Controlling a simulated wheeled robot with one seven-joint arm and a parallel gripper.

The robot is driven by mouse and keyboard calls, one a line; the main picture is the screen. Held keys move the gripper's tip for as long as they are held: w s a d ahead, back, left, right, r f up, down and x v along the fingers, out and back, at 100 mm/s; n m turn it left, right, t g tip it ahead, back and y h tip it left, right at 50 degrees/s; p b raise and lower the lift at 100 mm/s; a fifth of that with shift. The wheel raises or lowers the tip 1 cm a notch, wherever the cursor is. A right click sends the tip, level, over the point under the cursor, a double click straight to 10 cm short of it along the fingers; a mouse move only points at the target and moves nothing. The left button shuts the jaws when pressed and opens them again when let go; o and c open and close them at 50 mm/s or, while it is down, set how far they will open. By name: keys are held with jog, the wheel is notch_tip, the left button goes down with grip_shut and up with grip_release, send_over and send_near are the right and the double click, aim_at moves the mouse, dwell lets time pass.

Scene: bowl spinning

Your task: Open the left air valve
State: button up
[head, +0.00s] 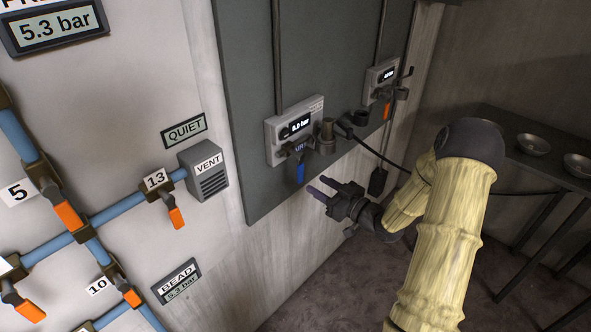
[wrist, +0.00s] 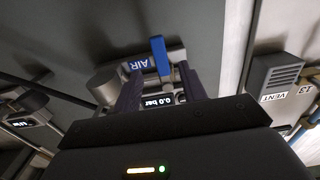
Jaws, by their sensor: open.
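The left air valve is a short blue lever (head: 300,172) hanging down below a grey box (head: 279,142) with a 0.0 bar display, on the dark wall panel. In the wrist view the blue lever (wrist: 160,55) appears beside the AIR label (wrist: 138,66), upside down. My gripper (head: 321,187) is open and empty, just right of and slightly below the lever in the head view. In the wrist view its two dark fingers stand apart, with the lever showing beyond and between them. I see no contact with the lever.
A second grey box (head: 380,80) with an orange lever (head: 387,112) is further right on the panel. A VENT box (head: 205,170) and blue pipes with orange levers are on the left wall. A dark shelf (head: 550,150) with metal bowls stands at the right.

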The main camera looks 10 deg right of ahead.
aim_at(302, 175)
jog(key=p+x, duration=0.1)
jog(key=x, duration=0.9)
jog(key=shift+p, duration=0.3)
grip_shut()
